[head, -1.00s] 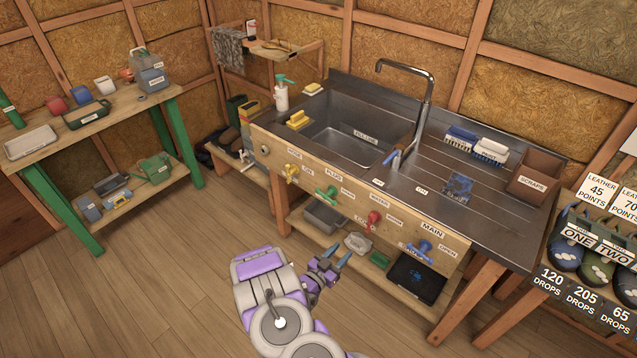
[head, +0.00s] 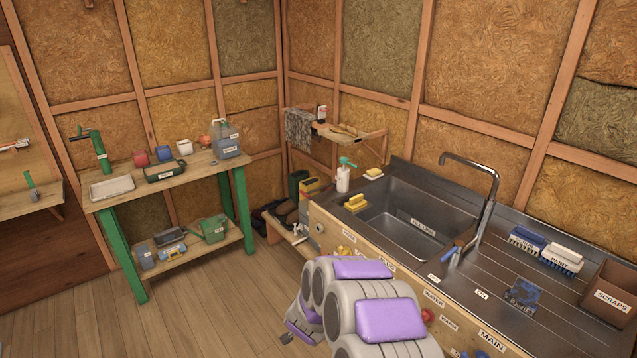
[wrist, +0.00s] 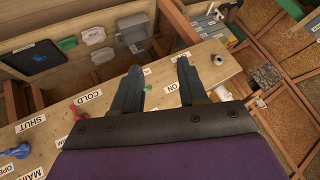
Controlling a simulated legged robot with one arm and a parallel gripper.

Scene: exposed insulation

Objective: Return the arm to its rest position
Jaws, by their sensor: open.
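My arm (head: 372,310) shows in the head view as bulky grey links with purple pads, drawn in close at the bottom centre, in front of the sink bench. My gripper (wrist: 158,64) shows in the wrist view with two dark fingers apart and nothing between them. The fingers lie over the labelled wooden front panel (wrist: 215,80) of the sink bench; I cannot tell whether they touch it.
The metal sink (head: 405,225) and its tap (head: 492,180) stand to the right. A green-legged bench (head: 130,245) with containers is on the left. In the wrist view a red knob (wrist: 78,110) and blue valve (wrist: 18,151) stick out. Floor at lower left is clear.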

